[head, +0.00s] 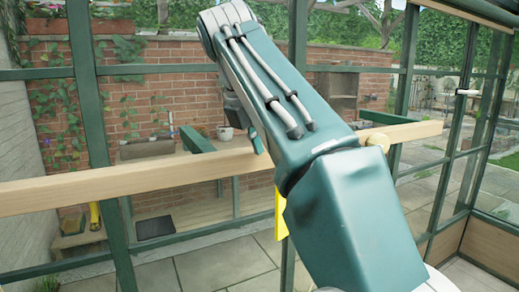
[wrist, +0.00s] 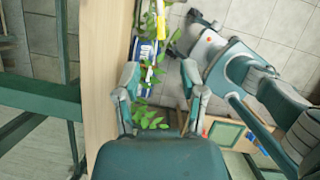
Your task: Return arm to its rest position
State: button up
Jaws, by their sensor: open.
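My green arm rises across the head view, with its elbow at the top and its upper link at the lower right. My gripper (wrist: 160,78) shows in the wrist view with its two grey-green fingers spread apart and nothing between them. In the head view the gripper is mostly hidden behind the arm. Beyond the fingers, lower down, are green leaves (wrist: 150,122) and a blue and white object (wrist: 147,50), apart from the fingers as far as I can tell.
A pale wooden rail (head: 120,188) crosses behind my arm; it runs close along the left of the gripper in the wrist view (wrist: 108,75). Green frame posts (head: 88,100) stand around. Paved floor (head: 225,262) lies below.

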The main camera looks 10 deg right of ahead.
jog(key=s+d+f+m+t+y, duration=0.1)
jog(key=s+d+f+m, duration=0.1)
jog(key=s+f+m, duration=0.4)
jog(key=s+d+f+m+t+y, duration=0.1)
jog(key=s+d+f+m, duration=0.1)
jog(key=s+f+m, duration=0.4)
jog(key=s+d+f+m+t+y, duration=0.1)
jog(key=s+d+f+m, duration=0.1)
jog(key=s+f+m, duration=0.5)
notch_tip(320, 180, down, 11)
jog(key=m, duration=0.5)
jog(key=shift+d+r+m+y, duration=0.2)
jog(key=shift+m+y, duration=0.1)
jog(key=shift+y, duration=0.1)
jog(key=shift+o, duration=0.3)
dwell(2.5)
